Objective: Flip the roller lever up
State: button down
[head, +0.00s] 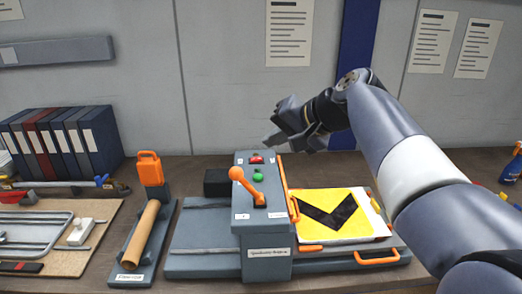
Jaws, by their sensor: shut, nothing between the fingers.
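The roller lever (248,186) is orange with a round knob. It rises from its pivot on top of the grey press housing (265,234) and leans to the upper left in the head view. A red button and a green button are on the panel behind it. My gripper (272,141) is shut and empty, above and behind the panel in the picture, apart from the lever. My arm comes in from the right.
A yellow sign with a black chevron (335,214) lies on the press bed at the right. A stand with an orange handle and a brown roll (140,233) is at the left. Binders (62,143) stand at the back left. A spray bottle (512,165) is at the right edge.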

jog(key=v, duration=0.3)
jog(key=shift+d+r, duration=0.2)
